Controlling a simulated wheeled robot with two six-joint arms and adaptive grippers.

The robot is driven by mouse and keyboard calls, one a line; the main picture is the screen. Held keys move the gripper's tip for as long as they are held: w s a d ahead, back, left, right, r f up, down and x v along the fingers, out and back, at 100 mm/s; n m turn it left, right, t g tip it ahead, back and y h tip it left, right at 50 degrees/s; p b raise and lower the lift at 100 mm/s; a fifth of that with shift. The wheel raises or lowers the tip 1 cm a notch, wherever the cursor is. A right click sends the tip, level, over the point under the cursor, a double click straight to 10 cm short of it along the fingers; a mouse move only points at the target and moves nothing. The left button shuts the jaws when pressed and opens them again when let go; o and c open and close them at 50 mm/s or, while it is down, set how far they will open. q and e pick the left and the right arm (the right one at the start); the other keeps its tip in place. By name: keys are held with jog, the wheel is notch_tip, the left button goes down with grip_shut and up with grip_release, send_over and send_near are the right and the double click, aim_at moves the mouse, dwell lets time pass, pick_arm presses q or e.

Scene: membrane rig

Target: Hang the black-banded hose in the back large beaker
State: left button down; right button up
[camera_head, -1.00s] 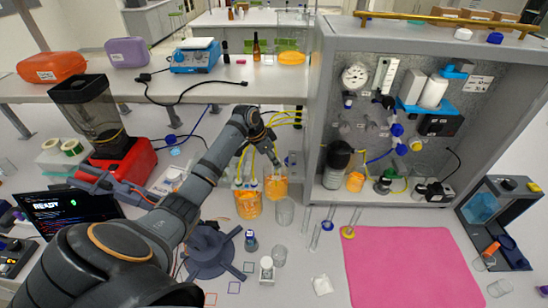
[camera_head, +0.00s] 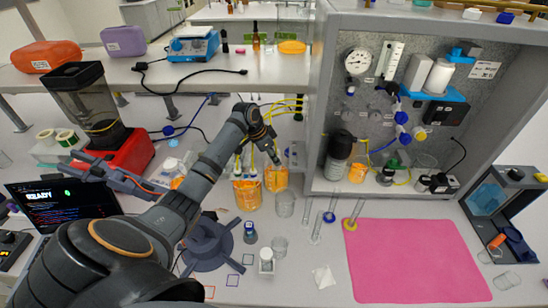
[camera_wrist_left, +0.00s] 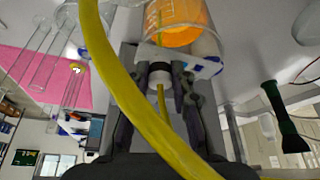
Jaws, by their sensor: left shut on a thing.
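My left gripper (camera_head: 275,158) is shut on the hose's black-banded end piece (camera_wrist_left: 160,72), which sits between its fingers in the left wrist view. A yellow hose (camera_wrist_left: 118,75) curves across the front of that view. In the head view the fingers are just above the back large beaker (camera_head: 277,180), which holds orange liquid. An orange-filled beaker also fills the top of the wrist view (camera_wrist_left: 182,22). Whether the hose end is inside the rim cannot be told. The front large beaker (camera_head: 247,196), also orange, stands to the left, with yellow hoses at its top.
The grey cabinet (camera_head: 315,130) rises close to the right of my left gripper.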

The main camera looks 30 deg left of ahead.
pick_arm(q)
jog(key=shift+f, duration=0.2)
dwell(0.5)
jog(key=c, duration=1.1)
grip_release()
jog(key=v, duration=1.2)
